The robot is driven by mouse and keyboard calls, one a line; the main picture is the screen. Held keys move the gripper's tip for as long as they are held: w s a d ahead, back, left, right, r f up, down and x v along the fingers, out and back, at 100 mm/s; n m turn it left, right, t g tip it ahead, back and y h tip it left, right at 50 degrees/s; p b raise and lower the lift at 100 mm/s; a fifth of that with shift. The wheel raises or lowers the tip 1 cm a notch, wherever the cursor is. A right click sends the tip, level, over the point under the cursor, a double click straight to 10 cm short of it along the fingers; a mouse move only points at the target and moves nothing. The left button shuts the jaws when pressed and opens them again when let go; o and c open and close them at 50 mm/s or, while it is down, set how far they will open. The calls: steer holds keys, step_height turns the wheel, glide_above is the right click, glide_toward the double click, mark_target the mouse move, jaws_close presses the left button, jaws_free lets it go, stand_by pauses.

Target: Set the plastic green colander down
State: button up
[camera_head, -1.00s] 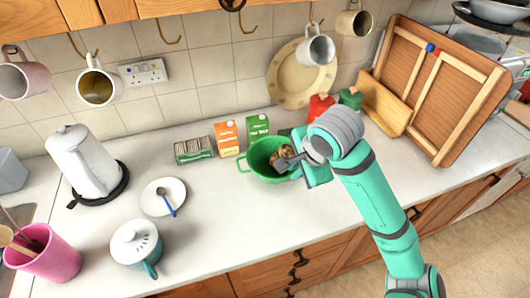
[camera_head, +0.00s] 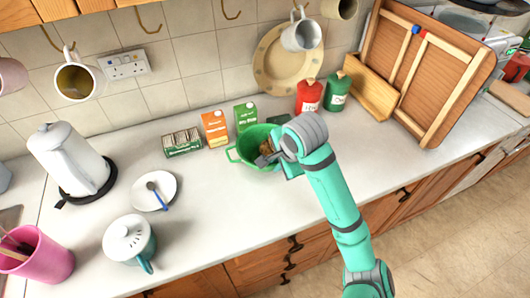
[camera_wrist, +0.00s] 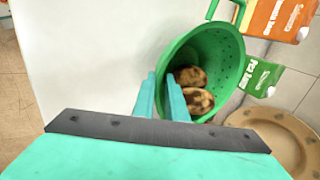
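The green plastic colander (camera_head: 247,147) is at the middle of the white counter, in front of the cartons. Brown, rounded food pieces (camera_wrist: 191,88) lie inside it. My gripper (camera_head: 268,158) is at the colander's near right side, and my arm hides part of that side. In the wrist view the colander (camera_wrist: 222,55) shows with one loop handle and small holes. There my gripper (camera_wrist: 162,88) has one finger on each side of its rim, closed on the wall. I cannot tell whether its base touches the counter.
An orange carton (camera_head: 214,129), a green carton (camera_head: 245,116) and a tea box (camera_head: 182,143) stand behind. Red (camera_head: 309,96) and green (camera_head: 337,92) bottles stand back right. Counter right of my arm is clear.

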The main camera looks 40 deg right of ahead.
steer(key=x, duration=0.2)
steer(key=shift+w+f, duration=0.1)
steer(key=shift+f, duration=0.15)
jaws_close()
steer(key=shift+r, duration=0.1)
steer(key=shift+r, duration=1.35)
steer(key=s+a+r, duration=0.2)
steer(key=s+r, duration=0.8)
steer(key=s, duration=0.4)
steer(key=shift+w+r, duration=0.1)
